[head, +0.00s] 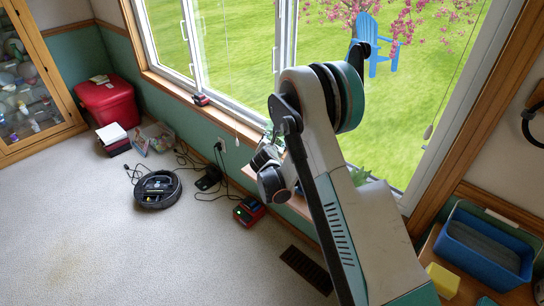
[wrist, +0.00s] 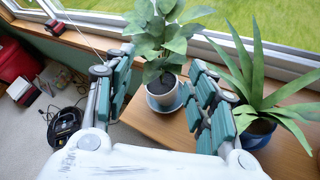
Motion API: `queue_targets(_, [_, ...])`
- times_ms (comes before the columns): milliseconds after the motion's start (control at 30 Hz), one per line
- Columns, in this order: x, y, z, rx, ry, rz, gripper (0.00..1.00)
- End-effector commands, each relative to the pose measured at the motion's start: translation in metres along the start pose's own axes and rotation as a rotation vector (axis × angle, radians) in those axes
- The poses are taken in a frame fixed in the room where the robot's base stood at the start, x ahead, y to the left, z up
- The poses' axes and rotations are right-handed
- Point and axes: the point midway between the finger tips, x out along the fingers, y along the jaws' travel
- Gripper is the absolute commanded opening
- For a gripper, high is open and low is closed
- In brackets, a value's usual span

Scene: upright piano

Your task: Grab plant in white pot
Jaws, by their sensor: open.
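The plant in the white pot (wrist: 160,101) stands upright on a wooden surface below the window in the wrist view. My gripper (wrist: 163,82) is open, with one finger to the left of the plant and one to the right. I cannot tell whether either finger touches the pot or leaves. In the head view my arm hides most of the plant; a few leaves show by my gripper (head: 268,170).
A spiky plant in a blue pot (wrist: 257,130) stands close to the right finger. The window glass is just behind. A robot vacuum (head: 158,189), a red stool (head: 107,99) and cables lie on the floor at left. A blue bin (head: 485,248) is at right.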

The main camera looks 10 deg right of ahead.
Motion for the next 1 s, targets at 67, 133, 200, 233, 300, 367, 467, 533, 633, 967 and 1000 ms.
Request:
queue_targets(67, [0.012,-0.003,-0.02,-0.083,-0.015,0.013,0.51])
queue_targets(133, [0.019,-0.007,-0.033,-0.145,-0.027,0.02,0.51])
queue_targets(200, [0.024,-0.01,-0.042,-0.191,-0.036,0.026,0.51])
queue_targets(233, [0.025,-0.011,-0.045,-0.207,-0.039,0.027,0.51])
queue_targets(300, [0.028,-0.012,-0.051,-0.233,-0.044,0.03,0.51])
queue_targets(367, [0.031,-0.013,-0.053,-0.246,-0.047,0.031,0.51])
queue_targets(467, [0.044,-0.014,-0.055,-0.251,-0.048,0.031,0.51])
queue_targets(533, [0.057,-0.014,-0.054,-0.249,-0.048,0.031,0.51])
queue_targets(633, [0.077,-0.014,-0.054,-0.249,-0.048,0.03,0.51])
queue_targets(967, [0.114,-0.011,-0.05,-0.248,-0.047,0.031,0.51])
queue_targets(1000, [0.116,-0.011,-0.05,-0.248,-0.047,0.031,0.51])
